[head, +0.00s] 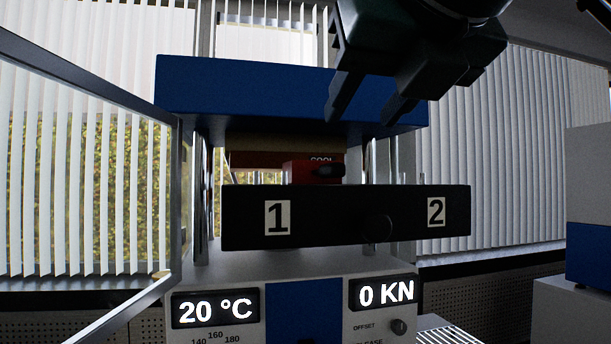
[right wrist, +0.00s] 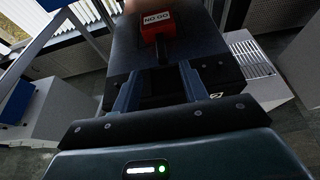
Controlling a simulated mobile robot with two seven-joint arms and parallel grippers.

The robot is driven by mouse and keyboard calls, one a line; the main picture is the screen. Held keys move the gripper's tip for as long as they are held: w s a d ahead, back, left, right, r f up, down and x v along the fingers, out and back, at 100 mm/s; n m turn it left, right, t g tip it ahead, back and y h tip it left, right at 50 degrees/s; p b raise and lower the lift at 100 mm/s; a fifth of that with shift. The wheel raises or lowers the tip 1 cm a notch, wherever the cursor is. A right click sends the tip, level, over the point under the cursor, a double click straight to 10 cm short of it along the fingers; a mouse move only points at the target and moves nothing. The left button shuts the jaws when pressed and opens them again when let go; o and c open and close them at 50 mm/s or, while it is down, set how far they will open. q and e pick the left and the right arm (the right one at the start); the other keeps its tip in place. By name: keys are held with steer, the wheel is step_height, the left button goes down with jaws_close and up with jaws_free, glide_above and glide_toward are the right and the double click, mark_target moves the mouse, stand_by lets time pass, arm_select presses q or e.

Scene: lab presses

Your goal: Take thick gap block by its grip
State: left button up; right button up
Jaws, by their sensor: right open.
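A red block (head: 302,171) with a black grip sits inside the press, behind the black front bar, under the blue top plate. It also shows in the right wrist view (right wrist: 156,22), marked NO GO, with its dark grip (right wrist: 164,49) pointing toward my gripper. I cannot tell from a marking whether this is the thick gap block. My right gripper (head: 362,112) is open and empty, high in front of the blue plate. In the right wrist view its fingers (right wrist: 160,70) point toward the grip, one on each side in the picture, apart from it. My left gripper is not in view.
The black bar (head: 340,228), marked 1 and 2 and with a round knob, crosses the press front. The blue top plate (head: 240,92) lies above the block, with metal columns beside it. An angled metal frame (head: 178,200) stands at left. White-and-blue equipment (head: 592,200) stands at right.

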mark_target(330, 163)
steer(key=p+x, duration=0.1)
steer(key=x, duration=1.1)
steer(key=shift+w+f+p, duration=0.2)
steer(key=shift+f+p, duration=0.05)
steer(key=shift+p, duration=0.15)
steer(key=shift+c, duration=0.4)
steer(key=shift+r, duration=0.1)
jaws_close()
